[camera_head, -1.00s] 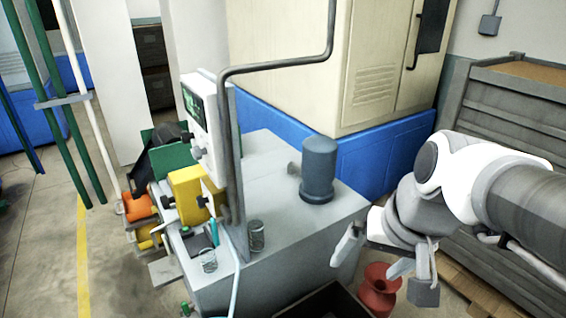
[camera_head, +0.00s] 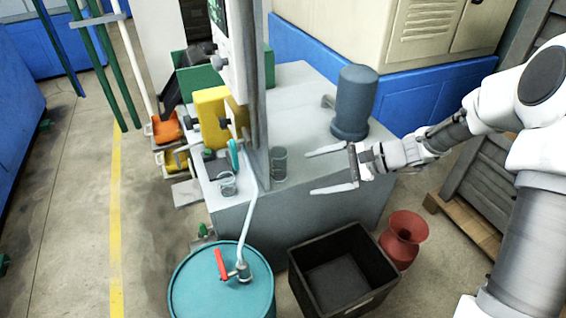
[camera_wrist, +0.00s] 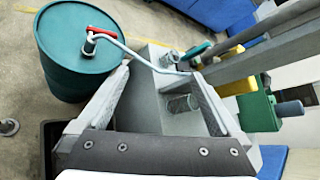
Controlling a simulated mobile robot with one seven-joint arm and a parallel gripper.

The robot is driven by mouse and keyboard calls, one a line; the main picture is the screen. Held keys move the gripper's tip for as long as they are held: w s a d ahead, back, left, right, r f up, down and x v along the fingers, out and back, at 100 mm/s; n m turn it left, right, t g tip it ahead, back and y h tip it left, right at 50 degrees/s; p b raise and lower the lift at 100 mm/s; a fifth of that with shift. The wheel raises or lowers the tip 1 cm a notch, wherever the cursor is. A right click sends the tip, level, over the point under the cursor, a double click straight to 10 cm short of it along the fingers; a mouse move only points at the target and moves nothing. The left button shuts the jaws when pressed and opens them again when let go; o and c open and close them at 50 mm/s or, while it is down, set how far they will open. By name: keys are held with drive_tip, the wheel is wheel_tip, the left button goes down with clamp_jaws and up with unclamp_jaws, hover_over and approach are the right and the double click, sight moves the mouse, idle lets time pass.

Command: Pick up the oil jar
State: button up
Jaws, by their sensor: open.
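A small dark see-through jar (camera_head: 279,164) stands upright on the grey machine bench (camera_head: 306,110), near its front edge. A second, clearer glass jar (camera_head: 228,184) stands to its left. Neither is labelled, so I cannot tell for sure which is the oil jar. My gripper (camera_head: 312,173) is open and empty, its two fingers pointing left toward the dark jar, apart from it. In the wrist view, the dark jar (camera_wrist: 180,103) shows between the open fingers of my gripper (camera_wrist: 159,72), beyond them.
A teal drum (camera_head: 222,285) with a red-handled tap stands in front of the bench. A black open crate (camera_head: 372,292) and a red flared pot (camera_head: 403,237) stand on the floor to its right. A blue-grey motor (camera_head: 355,100) and an upright post (camera_head: 259,90) rise from the bench.

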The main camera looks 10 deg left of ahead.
drive_tip(key=w+a+f+m+t+y+b, duration=0.1)
drive_tip(key=w+f+m+t+y+b, duration=0.2)
drive_tip(key=w+f+m, duration=0.6)
drive_tip(key=m+t+b, duration=0.2)
drive_tip(key=m+t, duration=0.3)
drive_tip(key=t, duration=0.1)
approach(284, 169)
drive_tip(key=w+a, duration=0.1)
drive_tip(key=w+a+f+b, duration=0.1)
drive_tip(key=a, duration=0.1)
drive_tip(key=w+a+b, duration=0.1)
drive_tip(key=shift+a+f, duration=0.2)
drive_tip(key=shift+f, duration=0.05)
drive_tip(key=shift+r+b+x, duration=0.2)
drive_tip(key=shift+b+x, duration=0.3)
drive_tip(key=shift+x, duration=0.95)
drive_tip(key=shift+r+b+x, duration=0.2)
drive_tip(key=shift+b+x, duration=0.25)
drive_tip(key=shift+x, duration=1)
drive_tip(key=shift+c, duration=0.3)
drive_tip(key=c, duration=1.2)
drive_tip(key=shift+c, duration=0.7)
drive_tip(key=shift+r, duration=0.15)
